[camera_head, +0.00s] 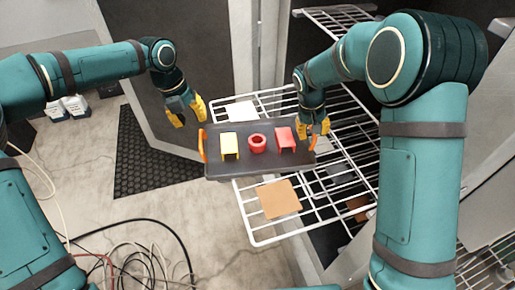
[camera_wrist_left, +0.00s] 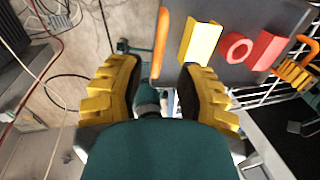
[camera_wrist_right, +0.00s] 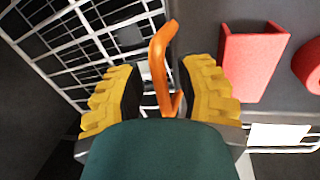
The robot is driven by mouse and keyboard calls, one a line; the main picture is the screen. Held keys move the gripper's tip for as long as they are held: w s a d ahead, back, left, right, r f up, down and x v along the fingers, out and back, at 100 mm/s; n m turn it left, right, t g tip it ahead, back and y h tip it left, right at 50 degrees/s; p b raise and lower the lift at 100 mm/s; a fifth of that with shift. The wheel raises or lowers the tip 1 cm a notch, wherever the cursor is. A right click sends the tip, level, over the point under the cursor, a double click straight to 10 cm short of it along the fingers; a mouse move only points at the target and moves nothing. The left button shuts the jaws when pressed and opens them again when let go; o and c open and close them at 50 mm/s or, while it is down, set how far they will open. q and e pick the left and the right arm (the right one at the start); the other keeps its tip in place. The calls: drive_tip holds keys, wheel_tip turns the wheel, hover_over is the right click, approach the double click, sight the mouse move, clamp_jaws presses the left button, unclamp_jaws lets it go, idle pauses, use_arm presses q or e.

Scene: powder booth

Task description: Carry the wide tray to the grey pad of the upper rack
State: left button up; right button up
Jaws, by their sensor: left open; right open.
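The wide dark tray (camera_head: 240,172) lies over the left part of the upper wire rack (camera_head: 250,232), its left end overhanging the edge. It carries a yellow bracket (camera_head: 229,145), a red ring (camera_head: 257,143) and a red bracket (camera_head: 286,140). My left gripper (camera_head: 187,110) is open and empty, above and apart from the tray's left orange handle (camera_wrist_left: 160,45). My right gripper (camera_head: 315,128) is open at the right orange handle (camera_wrist_right: 158,65), which shows between its fingers; contact is unclear. A greyish patch (camera_wrist_right: 130,36) shows among the wires; I cannot tell its level.
A white pad (camera_head: 242,110) lies behind the tray and a brown pad (camera_head: 279,198) in front, both on the upper rack. A lower rack shows beneath. A dark panel (camera_head: 155,50) stands behind my left gripper. Cables (camera_head: 150,255) lie on the floor.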

drive_tip(key=shift+r, duration=0.25)
use_arm(q)
drive_tip(key=r, duration=0.4)
drive_tip(key=shift+a, duration=0.4)
use_arm(e)
wheel_tip(320, 180, up, 11)
drive_tip(key=a, duration=0.2)
drive_tip(key=shift+a+r, duration=0.15)
drive_tip(key=shift+r, duration=0.05)
drive_tip(key=shift+s+f, duration=0.1)
drive_tip(key=shift+s, duration=0.05)
